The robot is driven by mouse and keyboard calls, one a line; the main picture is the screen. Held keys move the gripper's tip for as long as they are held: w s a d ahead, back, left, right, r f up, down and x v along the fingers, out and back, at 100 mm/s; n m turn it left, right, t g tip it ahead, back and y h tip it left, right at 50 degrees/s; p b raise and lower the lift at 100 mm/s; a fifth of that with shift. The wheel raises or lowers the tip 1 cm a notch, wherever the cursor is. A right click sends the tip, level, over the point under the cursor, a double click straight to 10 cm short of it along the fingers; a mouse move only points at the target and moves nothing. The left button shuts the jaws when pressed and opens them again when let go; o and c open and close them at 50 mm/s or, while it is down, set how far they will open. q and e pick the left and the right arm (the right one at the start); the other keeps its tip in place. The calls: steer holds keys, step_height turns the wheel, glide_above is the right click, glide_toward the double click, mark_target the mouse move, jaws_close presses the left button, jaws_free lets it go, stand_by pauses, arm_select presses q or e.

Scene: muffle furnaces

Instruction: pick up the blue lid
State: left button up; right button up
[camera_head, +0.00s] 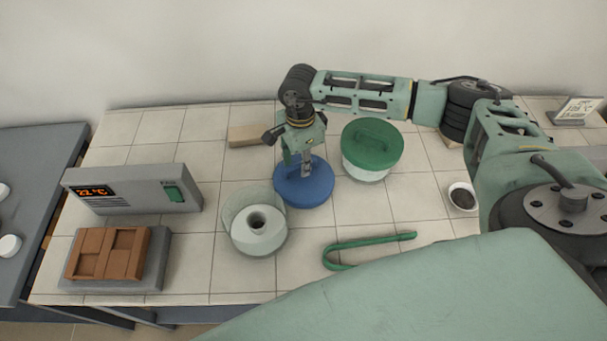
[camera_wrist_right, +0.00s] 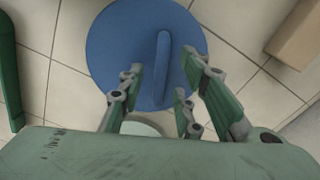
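The blue lid (camera_head: 314,194) is a round disc lying on the tiled table. In the right wrist view the blue lid (camera_wrist_right: 110,50) shows a raised bar handle (camera_wrist_right: 163,60) across it. My right gripper (camera_head: 306,170) points down over the lid, hiding the handle in the head view. In the wrist view the fingers of my right gripper (camera_wrist_right: 165,78) are apart, one side on each side of the handle. I see no clear contact; exact height above the lid is hard to tell. My left gripper is not in view.
Green tongs (camera_head: 365,243), a dark-filled bowl (camera_head: 462,197), a beige block (camera_head: 248,135) and a temperature controller (camera_head: 130,190) lie around.

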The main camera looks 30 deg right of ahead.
steer(key=shift+c, duration=0.6)
jaws_close()
steer(key=shift+r, duration=0.15)
